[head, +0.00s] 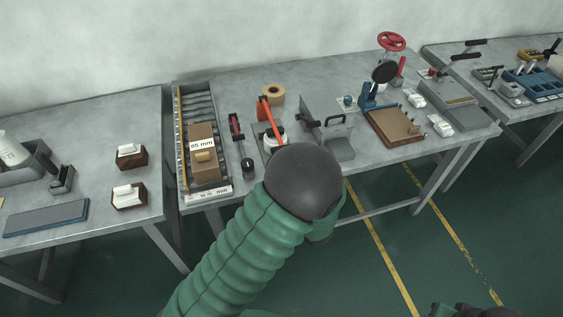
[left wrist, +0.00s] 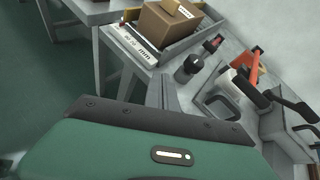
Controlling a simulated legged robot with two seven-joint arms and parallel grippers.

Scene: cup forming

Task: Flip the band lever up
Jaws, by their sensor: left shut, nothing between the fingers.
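An orange-red lever (head: 269,117), which looks like the band lever, slants up beside a white cylinder (head: 273,140) on the middle table. The lever also shows in the left wrist view (left wrist: 252,66). Its base is partly hidden behind my left arm's dark rounded joint. My left gripper (left wrist: 168,88) is shut and empty, apart from the lever and in front of the table's near edge. In the head view its fingers are hidden behind that joint. Only a dark and green bit of what may be my right arm shows at the bottom right; its fingers cannot be made out.
Left of the lever are a red-handled clamp (head: 236,126), a black knob (head: 247,164) and a tray with a cardboard box (head: 203,152). Right of it stand a metal plate with a black handle (head: 335,120) and a brown board (head: 393,127). A tape roll (head: 272,93) lies behind.

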